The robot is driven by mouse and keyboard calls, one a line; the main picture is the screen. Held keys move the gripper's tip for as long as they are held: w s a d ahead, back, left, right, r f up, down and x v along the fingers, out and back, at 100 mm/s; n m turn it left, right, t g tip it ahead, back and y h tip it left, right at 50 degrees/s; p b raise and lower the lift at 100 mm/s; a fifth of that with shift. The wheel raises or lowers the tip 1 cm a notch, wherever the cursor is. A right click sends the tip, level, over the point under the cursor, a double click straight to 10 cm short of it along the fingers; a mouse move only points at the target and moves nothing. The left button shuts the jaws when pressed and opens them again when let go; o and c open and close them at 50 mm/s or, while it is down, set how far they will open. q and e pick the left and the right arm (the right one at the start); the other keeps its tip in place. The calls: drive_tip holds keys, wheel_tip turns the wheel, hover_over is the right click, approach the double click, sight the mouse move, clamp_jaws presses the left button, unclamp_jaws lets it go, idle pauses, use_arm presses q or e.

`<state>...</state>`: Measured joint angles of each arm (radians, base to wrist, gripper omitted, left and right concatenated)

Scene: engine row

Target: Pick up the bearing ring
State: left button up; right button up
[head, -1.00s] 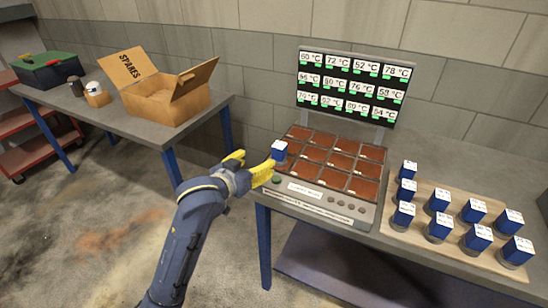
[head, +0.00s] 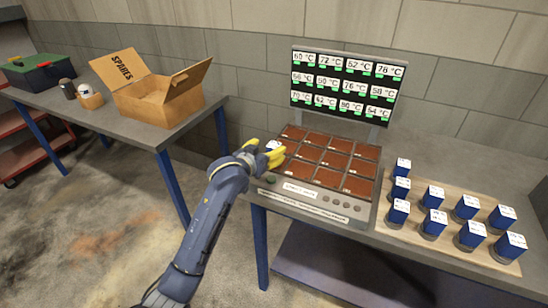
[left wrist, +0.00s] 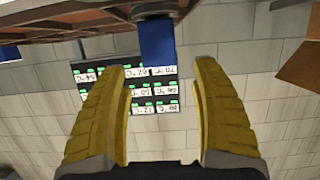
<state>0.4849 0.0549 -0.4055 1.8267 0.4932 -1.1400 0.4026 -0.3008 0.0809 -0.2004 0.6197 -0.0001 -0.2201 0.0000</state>
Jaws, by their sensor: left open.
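In the left wrist view, which is upside down, the blue block (left wrist: 157,40) sits on a grey base that may be the bearing ring; I cannot tell for sure. My left gripper (head: 263,152) has yellow fingers and is open beside the block. In the wrist view its fingertips (left wrist: 160,70) lie either side of the block's line, with the block just beyond them. My right gripper is not in view.
The panel (head: 325,205) has several brown tiles and a temperature display (head: 346,85) behind it. Several similar blue blocks stand on a wooden board (head: 448,240) at the right. An open spares box (head: 160,100) stands on the left table. Floor shows between the tables.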

sight(273, 145)
use_arm(q)
drive_tip(key=shift+x, duration=2.6)
drive_tip(key=shift+r, duration=0.1)
clamp_jaws()
